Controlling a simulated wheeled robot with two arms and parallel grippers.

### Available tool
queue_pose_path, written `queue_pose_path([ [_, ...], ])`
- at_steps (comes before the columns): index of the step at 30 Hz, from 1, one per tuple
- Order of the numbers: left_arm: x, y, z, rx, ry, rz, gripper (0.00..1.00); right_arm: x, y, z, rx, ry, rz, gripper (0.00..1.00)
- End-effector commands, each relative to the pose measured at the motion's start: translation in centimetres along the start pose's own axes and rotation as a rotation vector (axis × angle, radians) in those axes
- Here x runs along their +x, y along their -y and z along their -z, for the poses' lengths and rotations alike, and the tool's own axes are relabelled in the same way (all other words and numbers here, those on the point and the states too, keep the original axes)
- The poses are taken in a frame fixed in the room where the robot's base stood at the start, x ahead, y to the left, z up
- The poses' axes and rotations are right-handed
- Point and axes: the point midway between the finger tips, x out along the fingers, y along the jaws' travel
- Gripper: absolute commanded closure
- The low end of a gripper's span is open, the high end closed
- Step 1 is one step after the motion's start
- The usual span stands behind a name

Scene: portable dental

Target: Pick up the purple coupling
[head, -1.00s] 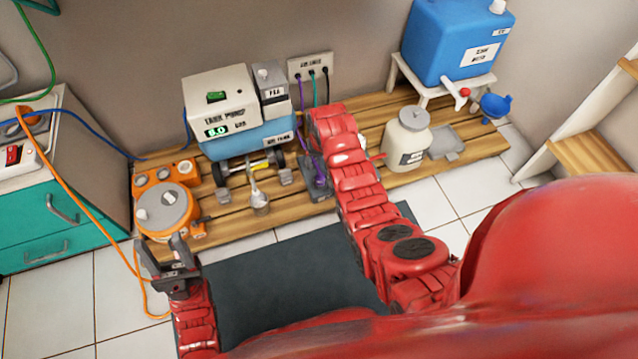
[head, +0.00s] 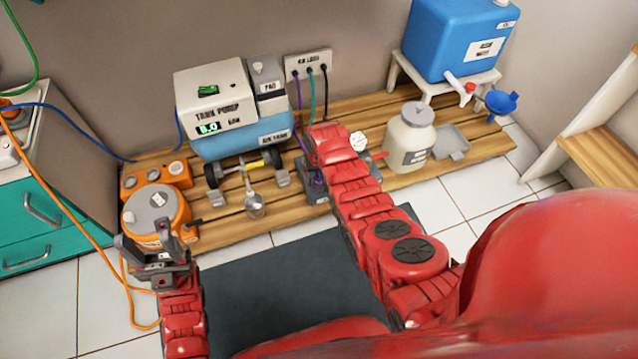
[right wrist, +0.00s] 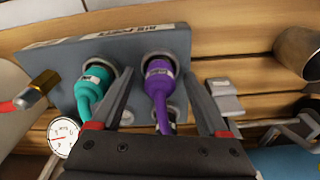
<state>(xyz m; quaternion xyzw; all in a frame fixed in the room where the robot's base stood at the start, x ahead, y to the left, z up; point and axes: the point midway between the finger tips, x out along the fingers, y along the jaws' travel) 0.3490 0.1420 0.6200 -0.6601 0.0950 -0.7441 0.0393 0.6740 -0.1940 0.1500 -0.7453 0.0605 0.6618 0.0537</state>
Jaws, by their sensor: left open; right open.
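The purple coupling (right wrist: 158,80) sits in a socket of a grey block (right wrist: 185,38) in the right wrist view, with its purple hose running down towards me. My right gripper (right wrist: 160,74) is open, with one finger on each side of the purple coupling and a gap visible on both sides. A teal coupling (right wrist: 95,82) sits in the same block to the left, outside the left finger. In the head view my right arm hides the right gripper, and only some purple hose (head: 318,182) shows. My left gripper (head: 150,246) is open and empty near an orange unit.
The orange round unit (head: 155,215) stands by my left gripper. A gauge (right wrist: 62,135) and brass-tipped fitting (right wrist: 40,85) are left of the block.

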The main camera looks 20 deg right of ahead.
Motion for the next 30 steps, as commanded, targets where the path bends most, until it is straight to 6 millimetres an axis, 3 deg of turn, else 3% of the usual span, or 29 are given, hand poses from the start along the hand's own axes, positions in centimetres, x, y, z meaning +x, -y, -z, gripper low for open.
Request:
queue_pose_path([
  [7,0.46,0.17,0.13,0.001,-0.021,0.009,0.5,0.12,0.0,0.07,0.0,-0.002,0.0,0.22],
  [8,0.45,0.17,0.13,0.001,-0.021,0.009,0.5,0.13,0.0,0.06,0.0,-0.002,0.0,0.26],
  [20,0.4,0.17,0.1,0.001,-0.019,0.009,0.5,0.13,-0.01,0.05,0.0,-0.002,0.0,0.98],
  [30,0.37,0.15,0.08,0.001,-0.016,0.008,0.5,0.1,-0.01,0.05,0.0,-0.002,0.0,1.0],
])
